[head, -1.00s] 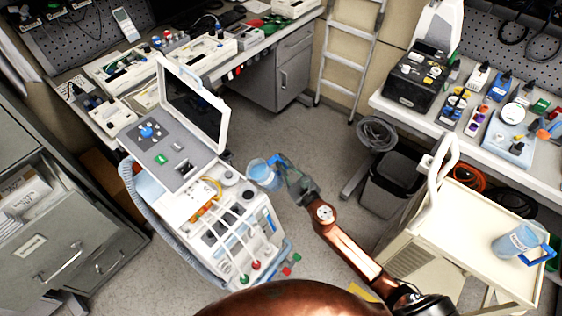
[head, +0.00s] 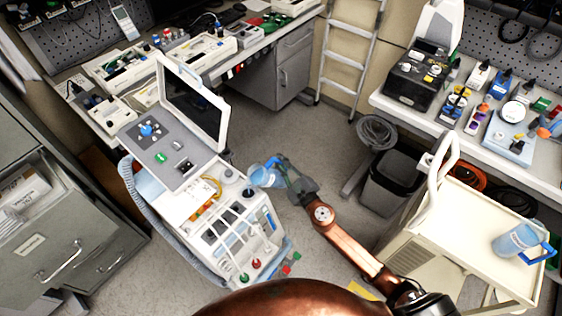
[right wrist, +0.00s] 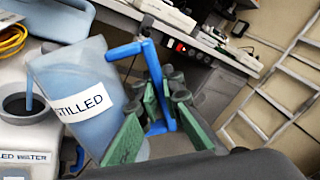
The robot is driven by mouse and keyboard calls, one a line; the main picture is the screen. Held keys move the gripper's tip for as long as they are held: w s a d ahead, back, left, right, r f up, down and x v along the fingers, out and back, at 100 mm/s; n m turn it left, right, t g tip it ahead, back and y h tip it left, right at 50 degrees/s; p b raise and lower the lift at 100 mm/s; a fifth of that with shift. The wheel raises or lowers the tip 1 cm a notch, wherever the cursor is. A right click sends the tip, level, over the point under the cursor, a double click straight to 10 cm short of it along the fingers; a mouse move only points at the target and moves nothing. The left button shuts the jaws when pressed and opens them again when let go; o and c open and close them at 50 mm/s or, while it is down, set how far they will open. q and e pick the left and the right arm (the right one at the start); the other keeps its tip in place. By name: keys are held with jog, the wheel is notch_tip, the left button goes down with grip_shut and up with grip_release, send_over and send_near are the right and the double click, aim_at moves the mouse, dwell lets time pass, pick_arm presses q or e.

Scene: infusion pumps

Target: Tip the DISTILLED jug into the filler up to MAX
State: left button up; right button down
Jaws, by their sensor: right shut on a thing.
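The DISTILLED jug (head: 262,177), clear with a blue handle and blue liquid, is tipped left beside the white machine. It also shows in the right wrist view (right wrist: 75,70), where its label reads "STILLED". My right gripper (head: 284,172) is shut on the blue handle; its green fingers (right wrist: 160,118) show around it. The filler (head: 249,194) is a dark round opening on the machine's top corner; in the right wrist view (right wrist: 25,106) a thin blue stream runs from the jug's lip into it. A MAX mark cannot be made out. My left gripper is out of view.
The machine has a raised screen (head: 192,107) behind the filler. A second jug (head: 515,241) stands on the cream cart (head: 470,215) at right. A grey bin (head: 391,180) stands on the floor behind my right arm. Floor between the machine and bin is clear.

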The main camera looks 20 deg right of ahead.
aim_at(275, 159)
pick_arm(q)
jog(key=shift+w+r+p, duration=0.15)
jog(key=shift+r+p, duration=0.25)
pick_arm(e)
jog(key=shift+a+r+n, duration=0.2)
jog(key=shift+r+n, duration=0.25)
jog(key=shift+n, duration=0.05)
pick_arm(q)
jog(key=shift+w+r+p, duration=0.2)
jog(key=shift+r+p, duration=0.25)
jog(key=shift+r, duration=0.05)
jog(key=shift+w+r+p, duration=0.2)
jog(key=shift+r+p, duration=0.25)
pick_arm(e)
jog(key=shift+s+a+r+n, duration=0.15)
jog(key=shift+a+r+n, duration=0.15)
jog(key=shift+r+n, duration=0.45)
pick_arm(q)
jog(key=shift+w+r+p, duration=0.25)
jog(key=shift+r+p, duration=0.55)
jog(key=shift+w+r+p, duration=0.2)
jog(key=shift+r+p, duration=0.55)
pick_arm(e)
jog(key=shift+s+a+r+n, duration=0.1)
jog(key=shift+a+r+n, duration=0.5)
jog(key=shift+r+n, duration=0.3)
